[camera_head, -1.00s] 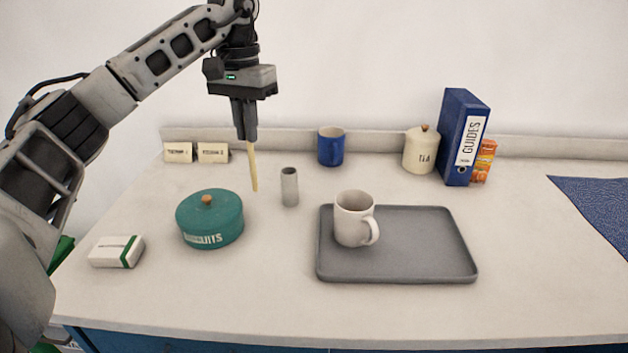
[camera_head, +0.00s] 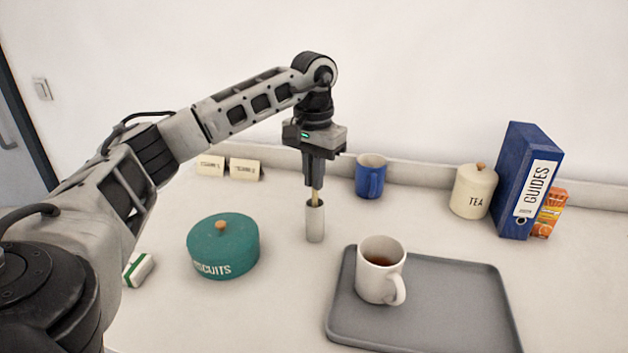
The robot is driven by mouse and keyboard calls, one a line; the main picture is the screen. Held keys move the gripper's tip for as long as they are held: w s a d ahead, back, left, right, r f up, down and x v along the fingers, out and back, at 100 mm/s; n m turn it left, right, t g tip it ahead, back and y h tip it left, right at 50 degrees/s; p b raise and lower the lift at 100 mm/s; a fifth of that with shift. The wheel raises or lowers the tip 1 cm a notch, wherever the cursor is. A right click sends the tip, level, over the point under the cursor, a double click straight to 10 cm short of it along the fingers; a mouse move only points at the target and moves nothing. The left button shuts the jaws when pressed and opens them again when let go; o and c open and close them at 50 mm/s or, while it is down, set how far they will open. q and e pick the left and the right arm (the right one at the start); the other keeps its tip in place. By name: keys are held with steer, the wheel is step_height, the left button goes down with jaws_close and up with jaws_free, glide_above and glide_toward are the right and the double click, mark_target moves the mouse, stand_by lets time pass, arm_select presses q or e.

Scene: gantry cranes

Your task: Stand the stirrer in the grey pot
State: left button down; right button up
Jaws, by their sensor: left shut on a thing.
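The grey pot (camera_head: 315,224) is a narrow upright cylinder on the counter, between the green biscuit tin and the blue mug. My left gripper (camera_head: 315,184) is right above it, pointing down and shut on the stirrer (camera_head: 316,197), a thin pale wooden stick. A short length of the stirrer shows between the fingertips and the pot's rim. Its lower part is hidden, and it appears to be inside the pot. The stirrer looks about upright. My right gripper is not in view.
A green biscuit tin (camera_head: 223,247) stands left of the pot. A grey tray (camera_head: 450,312) with a white mug of dark drink (camera_head: 381,270) is at the right front. A blue mug (camera_head: 370,177), tea jar (camera_head: 473,190) and blue binder (camera_head: 526,183) stand behind. Two small cards (camera_head: 245,169) stand back left.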

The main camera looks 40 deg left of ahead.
arm_select(q)
steer(key=shift+f, duration=0.8)
steer(key=c, duration=1.5)
jaws_free()
